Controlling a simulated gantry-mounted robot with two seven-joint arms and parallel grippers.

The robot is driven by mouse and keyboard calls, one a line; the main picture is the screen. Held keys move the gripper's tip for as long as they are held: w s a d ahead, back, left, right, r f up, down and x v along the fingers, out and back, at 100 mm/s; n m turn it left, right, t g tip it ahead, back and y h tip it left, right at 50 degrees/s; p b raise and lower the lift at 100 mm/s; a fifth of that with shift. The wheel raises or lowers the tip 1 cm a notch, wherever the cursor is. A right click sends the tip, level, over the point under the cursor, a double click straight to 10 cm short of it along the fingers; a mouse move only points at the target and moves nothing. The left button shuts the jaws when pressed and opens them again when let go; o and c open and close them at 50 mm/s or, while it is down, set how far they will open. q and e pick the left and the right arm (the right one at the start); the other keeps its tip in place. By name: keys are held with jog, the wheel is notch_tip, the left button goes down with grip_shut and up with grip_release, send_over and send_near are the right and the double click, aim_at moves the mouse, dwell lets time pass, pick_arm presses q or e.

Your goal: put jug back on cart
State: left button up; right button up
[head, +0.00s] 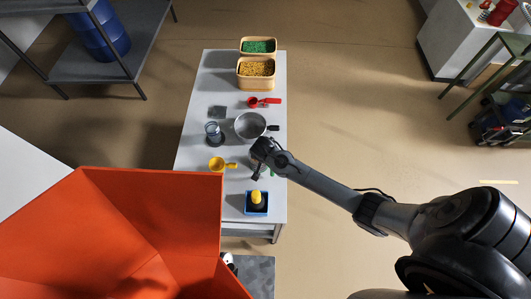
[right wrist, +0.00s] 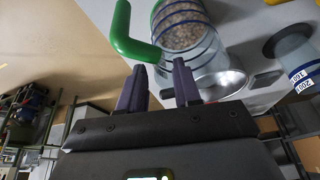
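A clear jug (right wrist: 186,35) with dark blue bands, pale grains showing through its wall and a thick green handle (right wrist: 130,38) fills the top of the right wrist view. My right gripper (right wrist: 160,68) is open, its two dark fingers apart, with nothing seen clamped between them. The fingertips are close to the lower end of the handle and the jug's wall; contact cannot be told. In the head view my right gripper (head: 257,176) is over the right side of the grey cart (head: 191,190). A bit of green (head: 273,172) shows beside it; the arm hides the rest. My left gripper is not in view.
The cart also carries a metal pot (head: 250,125), a glassy container (head: 213,132), a yellow scoop (head: 218,164), a red scoop (head: 254,102), two grain bins (head: 257,86) and a blue tray (head: 248,208). A large orange hopper (head: 150,205) stands at lower left.

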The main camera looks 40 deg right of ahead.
jog(key=v, duration=0.7)
jog(key=s+a+r+n+y, duration=0.1)
jog(key=s+a+r+n, duration=0.2)
jog(key=s, duration=0.3)
jog(key=s+a+r+n+y, duration=0.1)
jog(key=s+a+r+n, duration=0.1)
jog(key=s+n, duration=0.3)
jog(key=s+a+r+n+t+y, duration=0.1)
jog(key=s+a+r+n, duration=0.2)
jog(key=s, duration=0.5)
jog(key=shift+a+r+n+y, duration=0.3)
jog(key=shift+a+n, duration=0.45)
jog(key=shift+n, duration=0.25)
jog(key=shift+s+r, duration=0.1)
notch_tip(320, 180, up, 7)
jog(key=p, duration=0.7)
